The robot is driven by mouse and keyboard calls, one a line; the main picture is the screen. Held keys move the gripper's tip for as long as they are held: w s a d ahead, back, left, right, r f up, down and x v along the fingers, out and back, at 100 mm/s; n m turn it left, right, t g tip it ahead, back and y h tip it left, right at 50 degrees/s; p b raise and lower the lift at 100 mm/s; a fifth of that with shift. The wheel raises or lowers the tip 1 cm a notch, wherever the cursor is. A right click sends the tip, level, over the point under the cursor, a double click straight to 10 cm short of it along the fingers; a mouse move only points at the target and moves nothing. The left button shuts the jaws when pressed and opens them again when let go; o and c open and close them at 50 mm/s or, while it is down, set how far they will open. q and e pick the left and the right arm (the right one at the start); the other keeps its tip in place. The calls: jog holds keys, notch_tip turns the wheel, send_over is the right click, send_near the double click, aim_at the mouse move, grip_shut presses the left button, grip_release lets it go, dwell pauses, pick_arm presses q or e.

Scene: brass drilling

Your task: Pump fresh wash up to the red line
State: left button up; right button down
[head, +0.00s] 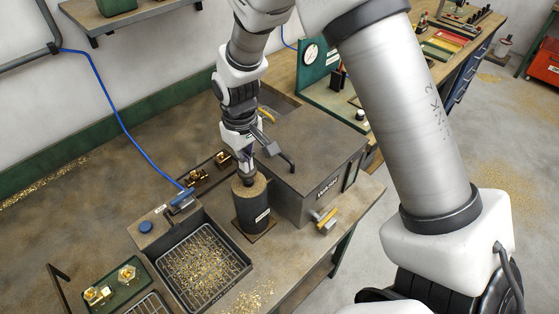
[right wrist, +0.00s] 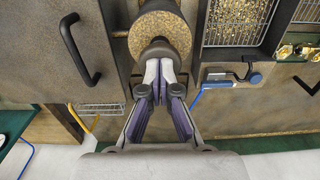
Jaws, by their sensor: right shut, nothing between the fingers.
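A dark upright cylinder (head: 251,208) with a speckled brass-coloured top and a small white label stands on a square plate beside the grey wash tank (head: 312,165). In the right wrist view a dark round knob (right wrist: 158,48) rises from the middle of the speckled top (right wrist: 160,22). My right gripper (head: 246,176) is shut and empty, its fingertips (right wrist: 159,90) right at the knob; I cannot tell whether they touch it. A narrow dark upright strip (head: 351,174) shows on the tank's side. I cannot make out a red line or a liquid level. My left gripper is out of view.
A tray with a wire grate (head: 246,264) full of brass chips lies left of the cylinder. A yellow-handled tap (head: 325,218) sticks out at the tank's front. A black handle (right wrist: 78,50) stands on the tank lid. Brass parts lie on a green pad (head: 117,289).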

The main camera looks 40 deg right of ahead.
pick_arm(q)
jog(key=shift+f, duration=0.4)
pick_arm(e)
jog(key=shift+f, duration=0.7)
pick_arm(q)
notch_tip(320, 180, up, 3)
jog(key=p, duration=0.2)
jog(key=shift+p, duration=0.35)
pick_arm(e)
notch_tip(320, 180, up, 3)
jog(key=shift+r, duration=0.15)
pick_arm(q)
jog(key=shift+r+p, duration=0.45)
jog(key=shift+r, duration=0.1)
pick_arm(e)
notch_tip(320, 180, up, 2)
jog(key=shift+r, duration=0.15)
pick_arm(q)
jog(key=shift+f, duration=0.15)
pick_arm(e)
jog(key=shift+r, duration=0.9)
